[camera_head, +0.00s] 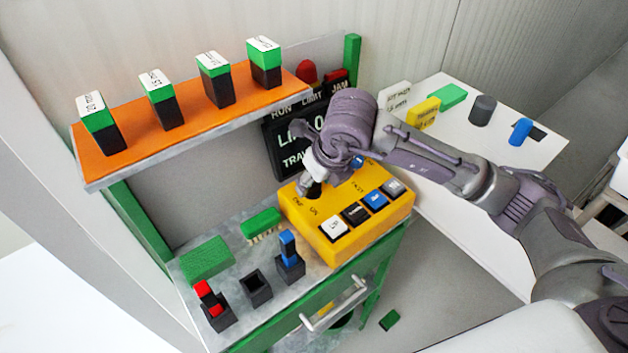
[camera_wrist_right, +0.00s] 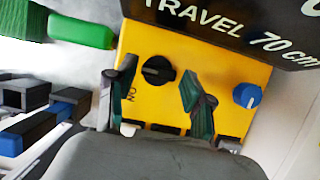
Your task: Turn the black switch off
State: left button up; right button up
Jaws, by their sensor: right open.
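The black switch (camera_wrist_right: 158,70) is a round rotary knob on the yellow control box (camera_head: 335,247). In the right wrist view its raised bar lies roughly across the picture, and the printed ON label shows just below left of it. My right gripper (camera_wrist_right: 153,97) is open, with one finger on each side of the knob and a gap to the right finger. In the head view this gripper (camera_head: 312,186) is over the box's far left corner and mostly hides the switch. Whether a finger touches the knob I cannot tell. My left gripper is not in view.
A blue knob (camera_wrist_right: 247,95) sits right of the switch. A black display panel (camera_head: 283,150) stands right behind the box. Labelled buttons (camera_head: 355,213) line its front. A green brush (camera_head: 261,223) and black holders (camera_head: 256,287) are to the left; an orange shelf (camera_head: 190,128) is above.

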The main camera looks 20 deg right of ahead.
jog(key=v, duration=0.6)
jog(key=shift+r, duration=0.25)
jog(key=shift+s, duration=0.2)
